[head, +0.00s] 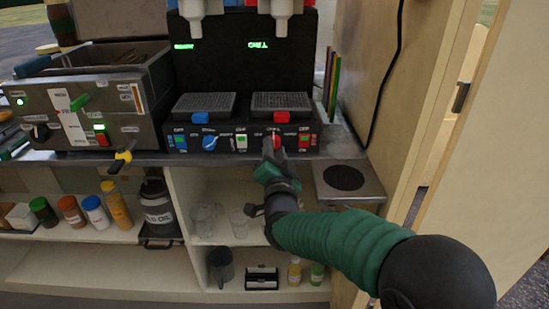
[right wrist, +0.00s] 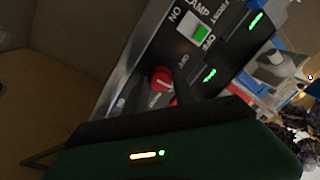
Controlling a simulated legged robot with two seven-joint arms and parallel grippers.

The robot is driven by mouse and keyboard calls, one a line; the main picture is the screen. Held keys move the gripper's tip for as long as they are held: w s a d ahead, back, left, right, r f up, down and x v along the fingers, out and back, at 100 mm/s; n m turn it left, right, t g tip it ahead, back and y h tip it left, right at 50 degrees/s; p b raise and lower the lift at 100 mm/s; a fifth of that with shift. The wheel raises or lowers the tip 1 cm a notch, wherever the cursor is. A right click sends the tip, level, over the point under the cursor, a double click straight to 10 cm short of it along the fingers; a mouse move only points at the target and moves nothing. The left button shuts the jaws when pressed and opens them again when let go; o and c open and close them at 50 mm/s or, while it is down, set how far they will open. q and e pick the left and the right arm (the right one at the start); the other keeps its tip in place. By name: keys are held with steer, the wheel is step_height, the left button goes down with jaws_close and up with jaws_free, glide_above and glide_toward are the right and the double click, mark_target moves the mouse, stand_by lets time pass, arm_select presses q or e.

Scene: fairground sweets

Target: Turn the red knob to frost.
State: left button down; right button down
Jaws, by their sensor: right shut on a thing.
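The red knob (head: 277,141) is on the front panel of the black two-spout machine (head: 222,143), below the right drip tray with the red tab. My right gripper (head: 270,147) is at the panel, shut on the red knob and covering part of it in the head view. In the right wrist view the red knob (right wrist: 161,78) shows a pale pointer line beside a dark finger. FROST and OFF lettering is on the panel there. The green display above the right side (head: 258,44) appears to read CHILL. My left gripper is not in view.
A fryer (head: 88,105) stands at left. A round dark plate (head: 343,177) is at right. Shelves below hold jars and glasses.

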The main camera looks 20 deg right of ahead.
steer(key=shift+a+f+m+g+h+b, duration=0.15)
steer(key=shift+m+h+b, duration=0.2)
steer(key=shift+m+b, duration=1.5)
steer(key=shift+f+m+g+h+b, duration=0.1)
steer(key=shift+m+h+b, duration=0.6)
steer(key=shift+m, duration=2)
steer(key=shift+a+f+m+g+h+b, duration=0.1)
steer(key=shift+m+g+b, duration=0.05)
steer(key=shift+m+b, duration=1.8)
steer(key=shift+m, duration=0.5)
steer(key=c, duration=1.3)
jaws_free()
steer(key=shift+o, duration=1.3)
steer(key=shift+d+r, duration=0.1)
steer(key=shift+r, duration=0.05)
